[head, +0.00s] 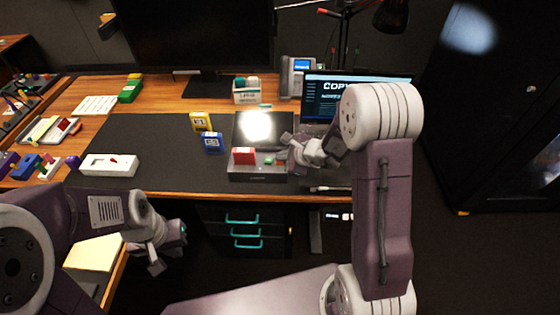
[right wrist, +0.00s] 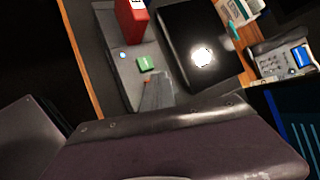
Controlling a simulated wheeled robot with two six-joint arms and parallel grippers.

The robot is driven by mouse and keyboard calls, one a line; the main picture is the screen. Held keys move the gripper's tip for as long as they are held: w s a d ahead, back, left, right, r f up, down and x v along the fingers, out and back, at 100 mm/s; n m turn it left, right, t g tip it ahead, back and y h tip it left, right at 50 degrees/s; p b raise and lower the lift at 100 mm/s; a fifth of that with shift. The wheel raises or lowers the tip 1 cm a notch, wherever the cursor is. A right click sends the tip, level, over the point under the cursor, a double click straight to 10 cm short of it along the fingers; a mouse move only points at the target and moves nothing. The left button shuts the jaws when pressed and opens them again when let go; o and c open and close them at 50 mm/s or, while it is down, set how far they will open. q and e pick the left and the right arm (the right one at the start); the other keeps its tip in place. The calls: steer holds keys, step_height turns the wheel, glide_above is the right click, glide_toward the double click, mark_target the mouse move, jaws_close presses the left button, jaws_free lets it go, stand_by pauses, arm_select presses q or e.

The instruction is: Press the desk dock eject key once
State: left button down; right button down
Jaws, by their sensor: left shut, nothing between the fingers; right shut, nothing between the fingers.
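The grey desk dock (head: 256,174) stands near the front edge of the desk, with a red block (head: 243,156) upright in its left part. A small green key (head: 268,161) sits on its top, right of the block. The right wrist view shows the dock (right wrist: 108,42), the red block (right wrist: 132,22), the green key (right wrist: 146,64) and a small bluish light (right wrist: 123,55). No lettering on the key is readable. My right gripper (head: 288,150) is shut, its tips (right wrist: 155,82) close to the green key; contact cannot be told. My left gripper (head: 158,262) is shut, low before the desk.
A black glossy panel (head: 262,136) with a bright reflection lies behind the dock. A yellow box (head: 201,121) and a blue box (head: 213,142) stand left of it. A laptop (head: 320,105) and phone (head: 297,75) are behind right. The dark mat (head: 150,135) has free room.

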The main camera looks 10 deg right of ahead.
mark_target(282, 163)
steer(key=shift+f, duration=0.15)
stand_by(0.4)
steer(key=shift+r+p, duration=0.35)
steer(key=shift+r, duration=0.55)
step_height(282, 163, up, 5)
steer(key=p, duration=0.3)
steer(key=shift+p, duration=0.4)
